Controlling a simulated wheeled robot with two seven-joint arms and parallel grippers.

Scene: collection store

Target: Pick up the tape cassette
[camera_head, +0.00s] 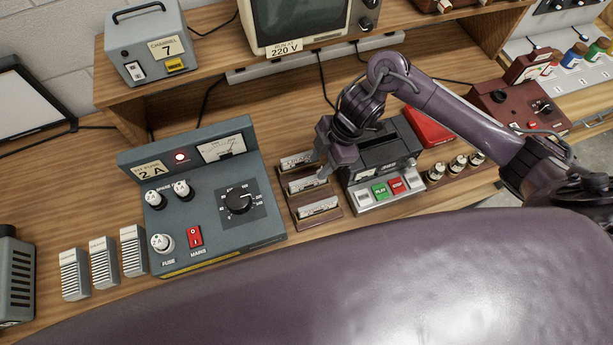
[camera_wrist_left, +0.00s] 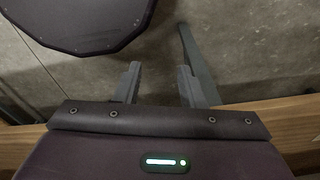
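A small wooden rack (camera_head: 334,218) on the bench holds three slim labelled items, which look like tape cassettes: a back one (camera_head: 297,160), a middle one (camera_head: 306,183) and a front one (camera_head: 318,207). My right gripper (camera_head: 326,172) points down at the right end of the rack, by the back and middle items. Its fingers overlap in this view, so I cannot tell whether they touch or hold a cassette. A grey tape player (camera_head: 376,205) with green and red buttons stands right beside the rack. My left gripper (camera_wrist_left: 159,84) is open and empty, above the floor near a wooden edge.
A grey power unit (camera_head: 215,235) with a dial and red switch stands left of the rack. A red box (camera_head: 428,127) lies behind the player, and small bottles (camera_head: 457,165) stand right of it. A shelf (camera_head: 215,72) with a monitor (camera_head: 299,20) runs behind.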

